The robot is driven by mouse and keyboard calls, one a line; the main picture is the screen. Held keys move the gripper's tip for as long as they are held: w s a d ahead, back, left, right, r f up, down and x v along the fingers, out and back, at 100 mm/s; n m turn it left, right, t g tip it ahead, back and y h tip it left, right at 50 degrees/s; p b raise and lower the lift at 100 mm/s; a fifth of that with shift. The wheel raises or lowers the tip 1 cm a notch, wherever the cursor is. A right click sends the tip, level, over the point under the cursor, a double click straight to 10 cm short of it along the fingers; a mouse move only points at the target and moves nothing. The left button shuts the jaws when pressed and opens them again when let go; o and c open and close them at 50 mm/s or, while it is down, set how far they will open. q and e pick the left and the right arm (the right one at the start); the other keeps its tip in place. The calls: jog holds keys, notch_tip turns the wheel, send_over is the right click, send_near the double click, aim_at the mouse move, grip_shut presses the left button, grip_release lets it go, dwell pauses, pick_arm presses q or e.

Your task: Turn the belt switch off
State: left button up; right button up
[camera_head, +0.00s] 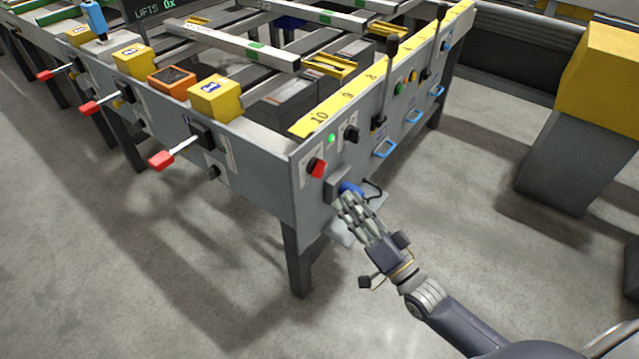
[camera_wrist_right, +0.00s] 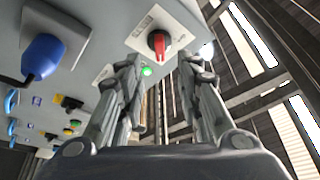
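A red-handled rotary switch (camera_head: 316,167) sits on a pale plate at the near corner of the table's grey end panel. I cannot read its label, so I cannot tell for sure that it is the belt switch. It also shows in the right wrist view (camera_wrist_right: 159,43), with its red handle roughly upright in that picture. My right gripper (camera_head: 352,204) is below and right of the switch, in front of the panel. In the right wrist view its fingers (camera_wrist_right: 158,65) are apart and empty, with the switch beyond the gap. My left gripper is out of view.
A blue plug (camera_head: 350,188) on a grey box is close beside my right gripper. A lit green lamp (camera_head: 331,138), a black knob (camera_head: 351,133) and upright levers (camera_head: 386,80) share the panel. Red-handled levers (camera_head: 170,155) stick out from the left side. A yellow-topped block (camera_head: 600,85) stands right.

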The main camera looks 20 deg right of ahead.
aim_at(323, 173)
jog(key=x, duration=0.8)
jog(key=shift+w, duration=0.15)
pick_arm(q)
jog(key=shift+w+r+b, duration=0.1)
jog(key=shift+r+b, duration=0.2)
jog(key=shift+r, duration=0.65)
pick_arm(e)
jog(key=shift+w+a, duration=0.2)
jog(key=shift+w, duration=0.05)
jog(key=shift+c, duration=0.6)
grip_shut()
